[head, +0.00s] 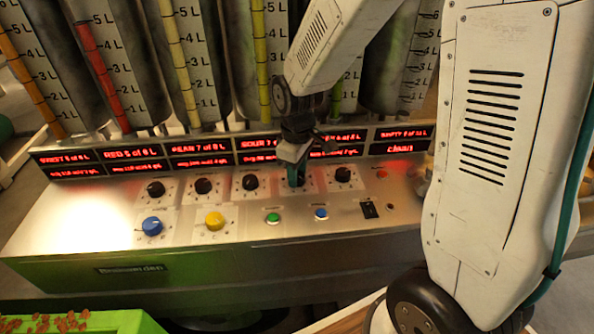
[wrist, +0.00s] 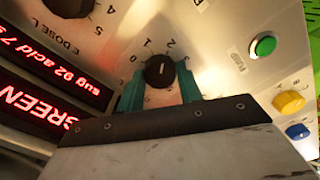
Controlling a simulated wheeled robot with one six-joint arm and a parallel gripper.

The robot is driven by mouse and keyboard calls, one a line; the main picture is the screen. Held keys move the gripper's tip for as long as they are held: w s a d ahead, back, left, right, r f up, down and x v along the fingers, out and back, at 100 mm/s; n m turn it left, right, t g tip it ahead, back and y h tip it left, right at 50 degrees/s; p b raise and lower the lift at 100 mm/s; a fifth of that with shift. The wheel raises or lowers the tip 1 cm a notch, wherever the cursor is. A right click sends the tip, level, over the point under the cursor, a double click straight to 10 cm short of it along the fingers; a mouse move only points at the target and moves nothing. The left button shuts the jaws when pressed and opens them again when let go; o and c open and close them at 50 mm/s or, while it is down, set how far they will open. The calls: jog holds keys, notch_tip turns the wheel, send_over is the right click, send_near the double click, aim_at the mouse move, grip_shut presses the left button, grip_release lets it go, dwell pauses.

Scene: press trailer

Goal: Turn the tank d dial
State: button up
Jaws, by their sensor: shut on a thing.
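A black round dial (wrist: 160,71) with a pale pointer mark sits on the metal panel in the wrist view. Numbers such as 0, 1 and 2 are printed around it. My gripper (wrist: 160,88) has its teal fingers on both sides of this dial and is shut on it. In the head view my gripper (head: 296,176) reaches down to the fourth place in the dial row and hides that dial. I cannot read a tank d label. A red display (wrist: 42,100) reading GREEN is beside the dial in the wrist view.
Other black dials (head: 250,182) (head: 343,174) flank my gripper. In front are a blue knob (head: 152,226), a yellow knob (head: 214,221), a green button (head: 273,218), a blue button (head: 321,213) and a black switch (head: 369,209). Tanks with coloured level tubes stand behind the displays.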

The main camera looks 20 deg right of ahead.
jog(key=shift+m, duration=1.2)
jog(key=o, duration=1)
jog(key=shift+r, duration=0.1)
notch_tip(320, 180, up, 8)
jog(key=shift+f, duration=0.15)
jog(key=s+d+r+m, duration=0.1)
jog(key=s+r+m, duration=0.1)
jog(key=s, duration=0.5)
jog(key=s+d+r+m+t, duration=0.1)
jog(key=s+r, duration=0.4)
jog(key=s, duration=0.3)
jog(key=s+d+r+m, duration=0.1)
jog(key=s+r+m, duration=0.1)
jog(key=s, duration=0.5)
jog(key=shift+s+r+m, duration=0.2)
jog(key=shift+r+m, duration=0.1)
jog(key=shift+r, duration=0.45)
